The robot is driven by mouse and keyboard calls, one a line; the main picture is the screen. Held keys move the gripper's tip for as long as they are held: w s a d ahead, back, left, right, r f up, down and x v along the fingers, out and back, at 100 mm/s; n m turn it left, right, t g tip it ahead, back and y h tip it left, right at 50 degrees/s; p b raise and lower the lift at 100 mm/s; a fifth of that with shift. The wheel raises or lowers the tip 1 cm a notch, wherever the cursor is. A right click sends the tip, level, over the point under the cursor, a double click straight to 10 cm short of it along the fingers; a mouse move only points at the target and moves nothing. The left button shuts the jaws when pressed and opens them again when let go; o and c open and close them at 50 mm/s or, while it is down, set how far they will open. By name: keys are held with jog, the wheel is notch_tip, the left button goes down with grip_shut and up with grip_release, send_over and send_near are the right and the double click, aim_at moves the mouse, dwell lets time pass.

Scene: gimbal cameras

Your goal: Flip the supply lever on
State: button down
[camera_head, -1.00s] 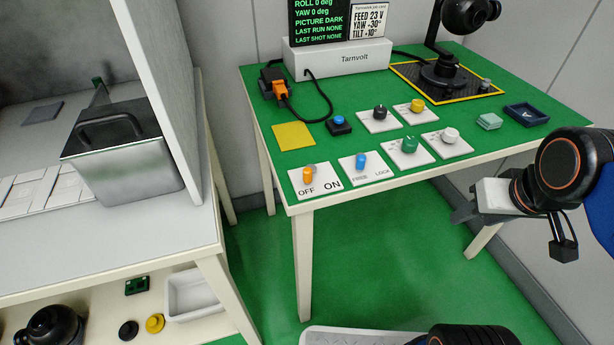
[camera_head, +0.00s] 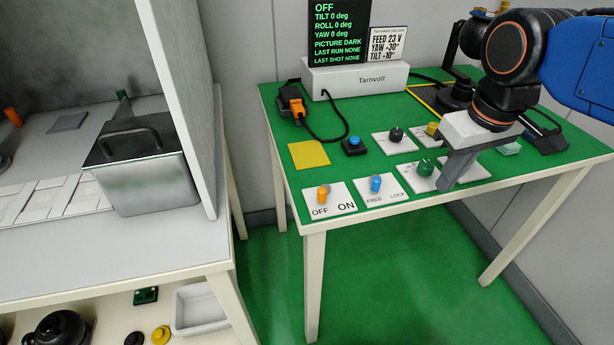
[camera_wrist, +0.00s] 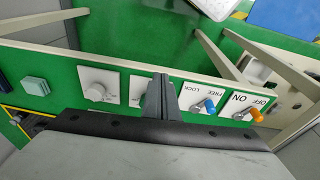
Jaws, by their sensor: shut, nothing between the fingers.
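The supply lever (camera_head: 323,192) is an orange-tipped switch on a white plate (camera_head: 344,199) marked OFF and ON, at the table's front left corner. Its tip leans to the OFF side. It also shows in the wrist view (camera_wrist: 256,115) at the right. The display (camera_head: 338,30) reads OFF at the top. My gripper (camera_head: 443,190) is shut and empty, pointing down over the right part of the front row of controls, to the right of the lever and apart from it. In the wrist view the shut fingers (camera_wrist: 161,92) hide part of one white plate.
A blue FREE/LOCK lever (camera_head: 376,183) stands between the supply lever and my gripper. Green (camera_head: 425,168) and black (camera_head: 396,135) knobs, a blue button (camera_head: 353,144) and an orange plug (camera_head: 295,105) are nearby. Another table with a metal box (camera_head: 150,180) stands left.

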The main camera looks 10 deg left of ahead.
jog(key=w+a+r+n+g, duration=0.1)
jog(key=w+a+r+n, duration=0.25)
jog(key=a, duration=0.45)
jog(key=n+g+h, duration=0.2)
jog(key=n+h, duration=0.1)
jog(key=n, duration=0.3)
send_near(324, 190)
jog(key=w+a+r, duration=0.2)
jog(key=a, duration=0.5)
jog(key=shift+w+a+f, duration=0.1)
jog(key=shift+a+f, duration=0.05)
jog(key=shift+f, duration=0.1)
jog(key=d+f, duration=0.1)
jog(key=f, duration=0.2)
jog(key=s+d+f, duration=0.1)
jog(key=d+f, duration=0.1)
jog(key=f, duration=0.1)
jog(key=d+f, duration=0.1)
jog(key=f, duration=0.2)
jog(key=shift+s+d+f, duration=0.25)
jog(key=shift+d+f, duration=0.05)
jog(key=shift+d, duration=0.1)
jog(key=shift+s+d, duration=0.2)
jog(key=shift+d, duration=0.45)
